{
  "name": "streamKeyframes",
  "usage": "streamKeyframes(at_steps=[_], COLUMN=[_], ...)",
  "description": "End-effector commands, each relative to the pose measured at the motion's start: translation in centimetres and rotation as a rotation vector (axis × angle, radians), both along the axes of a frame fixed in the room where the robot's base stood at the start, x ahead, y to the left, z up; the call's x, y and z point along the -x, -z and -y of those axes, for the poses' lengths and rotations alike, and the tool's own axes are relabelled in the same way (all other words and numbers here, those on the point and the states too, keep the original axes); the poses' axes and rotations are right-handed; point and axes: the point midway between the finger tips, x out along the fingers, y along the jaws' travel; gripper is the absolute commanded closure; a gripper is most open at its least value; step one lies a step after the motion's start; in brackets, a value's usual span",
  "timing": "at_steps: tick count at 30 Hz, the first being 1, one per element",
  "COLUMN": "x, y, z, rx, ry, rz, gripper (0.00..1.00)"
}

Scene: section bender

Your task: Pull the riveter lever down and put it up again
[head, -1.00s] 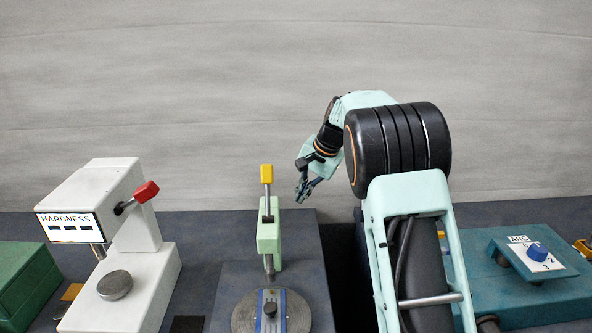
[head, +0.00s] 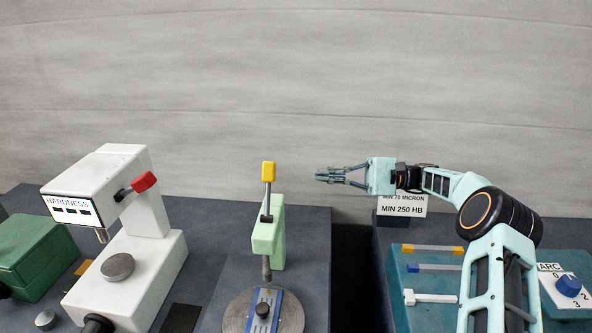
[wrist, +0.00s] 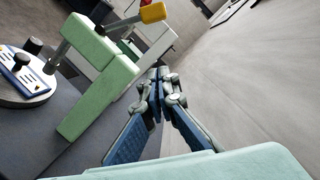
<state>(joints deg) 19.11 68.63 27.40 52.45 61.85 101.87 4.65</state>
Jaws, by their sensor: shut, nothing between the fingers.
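The riveter is a pale green post (head: 267,232) above a round grey plate. Its lever is a metal bar with a yellow grip (head: 268,171), and it stands upright above the post. My gripper (head: 320,175) is to the right of the yellow grip, apart from it, with its fingers pointing left at about grip height. It is shut and empty. In the wrist view the green body (wrist: 100,75) and yellow grip (wrist: 152,13) lie to the left and top, beyond my closed fingertips (wrist: 158,76).
A white hardness tester (head: 130,250) with a red-tipped lever (head: 144,182) stands left of the riveter, with a green box (head: 38,258) beyond it. A teal panel with coloured levers (head: 425,298) and a sign (head: 403,205) are at right. A dark gap separates the tables.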

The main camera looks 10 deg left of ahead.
Motion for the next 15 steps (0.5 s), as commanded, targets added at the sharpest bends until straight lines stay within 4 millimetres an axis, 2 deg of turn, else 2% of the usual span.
streamKeyframes(at_steps=[4,15], x=[0.01,0.12], y=[-0.56,-0.61], z=[0.49,0.04], rx=[-0.034,-0.032], ry=[-0.001,-0.001], rz=[0.003,0.002], gripper=[1.0,1.0])
